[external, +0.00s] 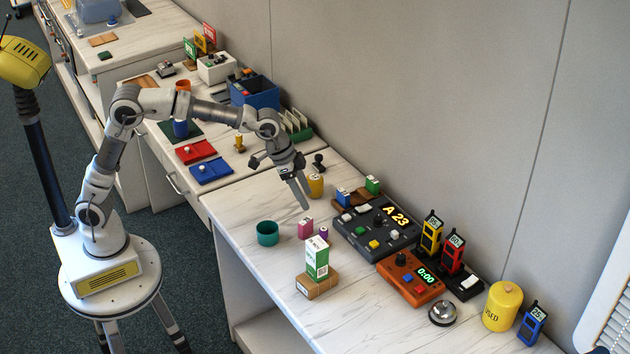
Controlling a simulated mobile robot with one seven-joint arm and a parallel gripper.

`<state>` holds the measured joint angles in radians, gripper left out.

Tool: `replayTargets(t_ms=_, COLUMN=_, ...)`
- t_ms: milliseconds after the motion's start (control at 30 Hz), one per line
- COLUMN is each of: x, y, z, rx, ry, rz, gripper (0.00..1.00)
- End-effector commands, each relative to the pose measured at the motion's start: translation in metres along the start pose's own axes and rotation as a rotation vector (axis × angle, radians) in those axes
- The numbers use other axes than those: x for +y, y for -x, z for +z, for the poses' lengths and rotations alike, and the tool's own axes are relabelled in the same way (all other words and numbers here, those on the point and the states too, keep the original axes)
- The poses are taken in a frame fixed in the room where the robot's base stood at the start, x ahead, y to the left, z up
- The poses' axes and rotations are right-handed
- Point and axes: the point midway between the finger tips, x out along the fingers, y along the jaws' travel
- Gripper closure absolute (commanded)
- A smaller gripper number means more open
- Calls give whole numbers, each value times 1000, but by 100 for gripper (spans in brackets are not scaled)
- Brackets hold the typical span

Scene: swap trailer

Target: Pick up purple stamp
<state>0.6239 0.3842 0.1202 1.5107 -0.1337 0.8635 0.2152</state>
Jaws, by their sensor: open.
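A small purple object (323,232), which looks like the purple stamp, stands on the white marbled table right of a pink block (305,228). It is small in this view and its exact shape is hard to make out. My gripper (303,199) is open and points down over the table, above and behind the pink block in the picture. It appears empty and apart from the purple object. The gap between its fingers is hard to see from this angle.
Near the purple object are a teal cup (267,234), a green-and-white carton (317,258) on a brown box (317,287), and a yellow cup (316,186). A dark console (376,234) and an orange device (410,278) lie to the right. The table's front left is clear.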

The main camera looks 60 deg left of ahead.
Motion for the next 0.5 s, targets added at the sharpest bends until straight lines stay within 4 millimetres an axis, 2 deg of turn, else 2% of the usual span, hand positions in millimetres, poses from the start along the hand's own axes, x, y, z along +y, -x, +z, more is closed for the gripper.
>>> replayTargets(t_ms=33, x=0, y=-17, z=2, rx=-4, ry=-1, rz=0, gripper=34)
replayTargets(t_ms=200, x=0, y=-54, z=3, rx=-3, ry=0, rz=0, gripper=34)
replayTargets(t_ms=400, x=0, y=-84, z=2, rx=-2, ry=1, rz=0, gripper=34)
replayTargets(t_ms=500, x=0, y=-89, z=1, rx=0, ry=0, rz=0, gripper=34)
